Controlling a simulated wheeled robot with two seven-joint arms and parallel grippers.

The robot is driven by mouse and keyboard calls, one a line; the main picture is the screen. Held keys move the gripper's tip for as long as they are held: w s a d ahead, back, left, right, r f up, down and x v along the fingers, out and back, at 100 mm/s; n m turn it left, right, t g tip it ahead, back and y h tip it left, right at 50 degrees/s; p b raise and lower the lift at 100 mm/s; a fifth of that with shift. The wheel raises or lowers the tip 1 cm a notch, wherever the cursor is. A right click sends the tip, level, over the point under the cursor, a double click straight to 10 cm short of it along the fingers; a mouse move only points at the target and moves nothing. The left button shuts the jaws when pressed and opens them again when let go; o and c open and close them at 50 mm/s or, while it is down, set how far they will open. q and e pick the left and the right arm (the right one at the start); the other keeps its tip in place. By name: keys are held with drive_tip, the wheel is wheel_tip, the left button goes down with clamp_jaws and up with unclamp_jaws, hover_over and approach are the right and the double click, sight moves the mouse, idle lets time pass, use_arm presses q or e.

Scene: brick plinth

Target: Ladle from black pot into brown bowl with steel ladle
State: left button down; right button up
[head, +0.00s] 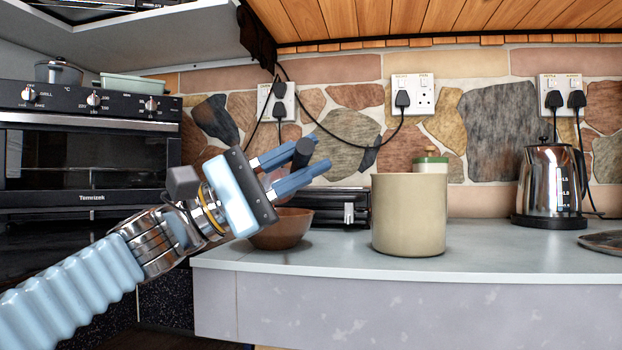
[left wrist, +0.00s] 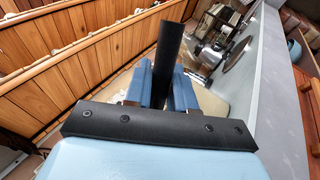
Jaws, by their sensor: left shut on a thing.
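My left gripper (head: 315,158) is raised in front of the wall, above and just right of the brown bowl (head: 281,230). Its blue fingers are shut on a dark bar (head: 303,152), which shows as a flat black handle in the left wrist view (left wrist: 168,48). This looks like the ladle's handle; no steel scoop is visible. The bowl stands at the counter's left end, partly hidden by the gripper. A cream, round pot-like vessel (head: 408,216) stands upright right of it; its inside is hidden. No black pot shows on the counter. My right gripper is out of view.
A black appliance (head: 348,208) and a green-topped jar (head: 430,164) stand behind the cream vessel. A steel kettle (head: 552,182) is at the right. An oven (head: 90,150) is at the left, with a lidded pot (head: 58,72) on top.

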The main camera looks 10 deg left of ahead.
use_arm(q)
drive_tip(key=s+a+f+m+g+b, duration=0.2)
drive_tip(key=a+f+m+g, duration=0.3)
drive_tip(key=f+m+g, duration=0.4)
drive_tip(key=shift+s+m+g+b, duration=0.35)
drive_tip(key=shift+m+g, duration=0.25)
drive_tip(key=shift+g, duration=0.2)
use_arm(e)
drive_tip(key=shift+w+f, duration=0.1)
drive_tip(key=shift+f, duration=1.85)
use_arm(q)
drive_tip(key=shift+r, duration=0.1)
wheel_tip(320, 180, up, 5)
drive_tip(key=p, duration=0.4)
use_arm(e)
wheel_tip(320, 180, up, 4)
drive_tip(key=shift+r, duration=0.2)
